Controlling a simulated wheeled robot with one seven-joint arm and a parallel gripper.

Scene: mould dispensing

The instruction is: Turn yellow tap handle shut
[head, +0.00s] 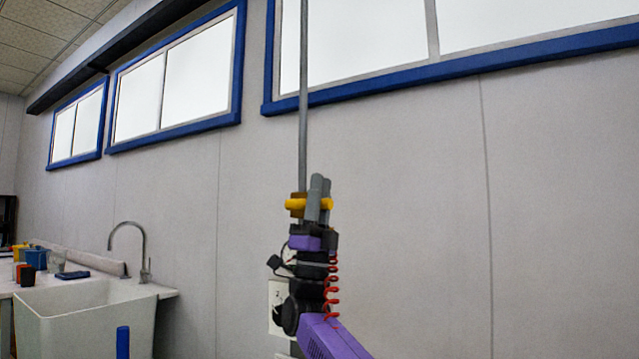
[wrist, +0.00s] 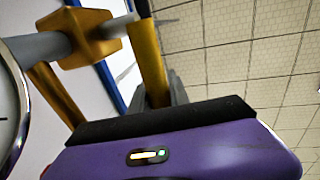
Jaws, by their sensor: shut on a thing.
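The yellow tap handle (head: 293,204) sits on a thin upright grey pipe (head: 303,130) in front of the wall in the head view. My gripper (head: 319,188) reaches up to it from below, with its grey fingers at the handle. In the wrist view, a yellow handle bar (wrist: 149,62) runs down between my grey fingers (wrist: 163,92), and they are shut on it. The yellow-brown valve body (wrist: 83,40) is on the grey pipe beside it. The fingers' contact is partly hidden behind the black edge of my gripper.
A round gauge (wrist: 10,115) shows at the left edge of the wrist view, close to my gripper. A white sink (head: 85,318) with a curved faucet (head: 143,250) stands at the lower left of the head view. Several small containers are on its counter. The wall right of the pipe is bare.

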